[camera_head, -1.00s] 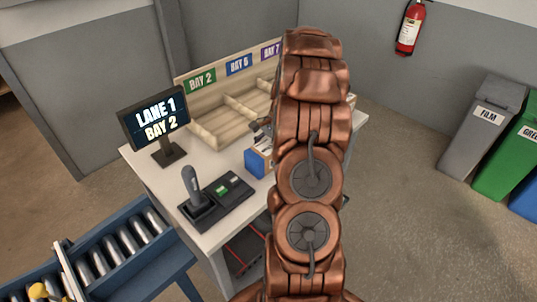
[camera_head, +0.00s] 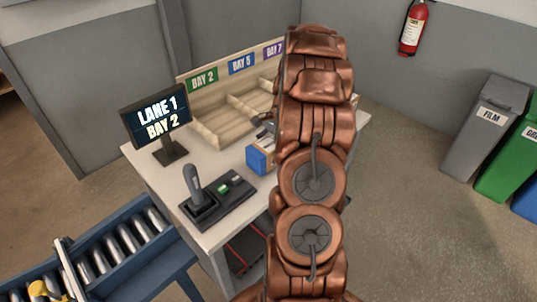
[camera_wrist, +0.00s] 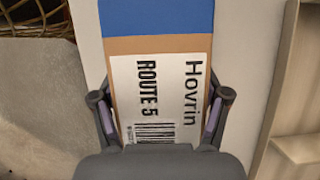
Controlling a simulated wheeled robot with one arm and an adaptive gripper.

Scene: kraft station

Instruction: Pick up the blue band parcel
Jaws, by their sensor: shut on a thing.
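The blue band parcel (camera_wrist: 155,17) fills the middle of the wrist view. It is a brown box with a wide blue band and a white label reading "Hovrin" and "ROUTE 5" above a barcode. My gripper (camera_wrist: 158,115) is shut on it, one finger against each side. In the head view the parcel's blue end (camera_head: 258,160) shows just left of my arm, over the white table. My arm hides most of the rest. I cannot tell whether the parcel touches the table.
A wooden bay rack (camera_head: 215,125) with signs for bays 2, 5 and 7 stands behind. A screen (camera_head: 158,118) reads "LANE 1 BAY 2". A joystick panel (camera_head: 220,203) is at the front and a roller conveyor (camera_head: 105,255) at lower left.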

